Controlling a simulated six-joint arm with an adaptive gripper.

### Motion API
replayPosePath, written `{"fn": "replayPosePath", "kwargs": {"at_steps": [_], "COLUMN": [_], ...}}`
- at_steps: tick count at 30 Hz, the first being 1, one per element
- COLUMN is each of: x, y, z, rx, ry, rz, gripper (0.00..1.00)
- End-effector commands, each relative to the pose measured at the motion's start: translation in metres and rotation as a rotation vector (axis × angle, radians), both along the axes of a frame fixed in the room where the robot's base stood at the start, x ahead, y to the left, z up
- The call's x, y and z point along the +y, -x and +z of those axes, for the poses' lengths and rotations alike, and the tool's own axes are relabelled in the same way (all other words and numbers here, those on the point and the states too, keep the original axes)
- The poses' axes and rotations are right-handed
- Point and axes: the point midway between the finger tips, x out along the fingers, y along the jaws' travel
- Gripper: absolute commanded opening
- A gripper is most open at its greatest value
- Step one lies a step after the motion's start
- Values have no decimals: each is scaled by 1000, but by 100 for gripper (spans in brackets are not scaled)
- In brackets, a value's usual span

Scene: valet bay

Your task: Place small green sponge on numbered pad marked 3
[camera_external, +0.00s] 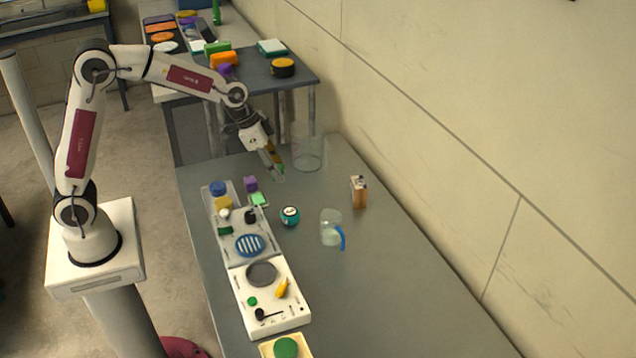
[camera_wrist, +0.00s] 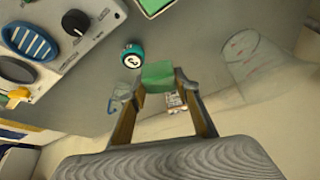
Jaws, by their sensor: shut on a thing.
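The small green sponge (camera_wrist: 157,76) is between my two fingertips in the wrist view. My gripper (camera_external: 278,174) is shut on it and holds it above the far end of the grey table, left of a clear glass container; only a bit of green shows there in the external view. I can read no pad marked 3 in either view. A small light-green and white block (camera_external: 259,199) lies beside the panel; I cannot tell whether it bears a number.
A teal ball with a white spot (camera_external: 290,215), a clear jug with a blue handle (camera_external: 331,228), a small carton (camera_external: 359,191) and the glass container (camera_external: 307,152) stand on the table (camera_external: 400,300). A long control panel (camera_external: 283,312) runs along its left. The table's near right is clear.

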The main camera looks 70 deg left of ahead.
Motion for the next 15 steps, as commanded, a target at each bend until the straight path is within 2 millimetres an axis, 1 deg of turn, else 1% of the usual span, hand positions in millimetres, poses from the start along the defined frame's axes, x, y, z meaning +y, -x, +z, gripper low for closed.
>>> {"fn": "replayPosePath", "kwargs": {"at_steps": [1, 3, 6, 9, 11, 15], "x": [-14, -31, -51, -67, -71, -68], "y": [-2, -4, -6, -8, -10, -12], "z": [3, 6, 11, 16, 20, 25], "rx": [-3, -3, -3, -4, -1, 8], "ry": [0, -2, -1, 0, 1, 5], "rz": [-21, -45, -67, -78, -70, -36], "gripper": [20, 20, 20, 20, 20, 20]}}
